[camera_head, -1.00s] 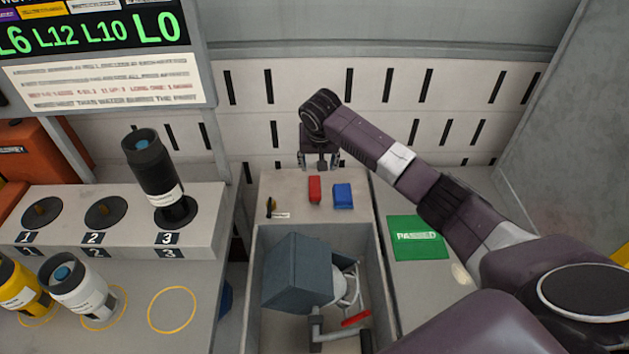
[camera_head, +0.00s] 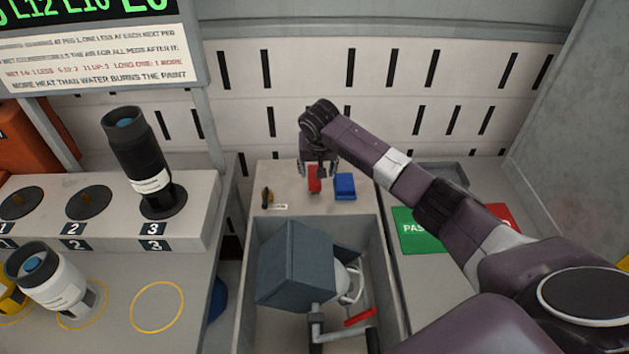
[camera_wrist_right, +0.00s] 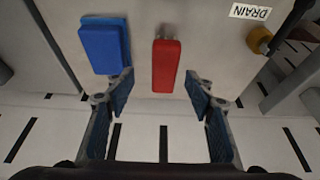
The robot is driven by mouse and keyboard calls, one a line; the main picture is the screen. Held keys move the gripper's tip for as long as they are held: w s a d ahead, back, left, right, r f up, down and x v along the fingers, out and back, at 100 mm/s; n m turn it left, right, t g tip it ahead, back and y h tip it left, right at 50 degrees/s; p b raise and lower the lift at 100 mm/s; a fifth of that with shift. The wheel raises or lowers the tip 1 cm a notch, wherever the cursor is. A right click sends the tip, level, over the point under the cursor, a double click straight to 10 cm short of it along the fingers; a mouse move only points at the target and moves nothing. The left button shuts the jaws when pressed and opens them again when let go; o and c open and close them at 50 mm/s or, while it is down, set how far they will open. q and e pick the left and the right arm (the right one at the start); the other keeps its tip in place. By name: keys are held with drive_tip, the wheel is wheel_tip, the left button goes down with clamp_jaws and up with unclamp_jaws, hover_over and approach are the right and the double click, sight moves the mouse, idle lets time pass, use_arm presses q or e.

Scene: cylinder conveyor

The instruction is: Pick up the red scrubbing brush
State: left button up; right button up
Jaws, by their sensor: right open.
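The red scrubbing brush (camera_head: 314,184) lies on the pale ledge behind the sink, partly covered by my right gripper in the head view. It shows as a red block in the right wrist view (camera_wrist_right: 166,68). My right gripper (camera_head: 318,172) is open and empty over the brush's far end. In the wrist view, the brush lies ahead of the gap between the fingertips (camera_wrist_right: 161,92), roughly centred, with no visible contact. My left gripper is not in view.
A blue block (camera_head: 344,185) lies close to the right of the brush. A small brass knob (camera_head: 267,198) with a DRAIN label is to its left. The back wall is close behind.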

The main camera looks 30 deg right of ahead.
sight(314, 176)
drive_tip(key=shift+w+f, duration=0.35)
drive_tip(key=shift+f, duration=0.25)
drive_tip(key=shift+a+x, duration=0.2)
drive_tip(key=shift+x, duration=1.95)
drive_tip(key=shift+w, duration=0.1)
drive_tip(key=c, duration=1.2)
drive_tip(key=shift+r, duration=0.15)
drive_tip(key=shift+c, duration=0.2)
wheel_tip(314, 176, up, 20)
drive_tip(key=b, duration=0.1)
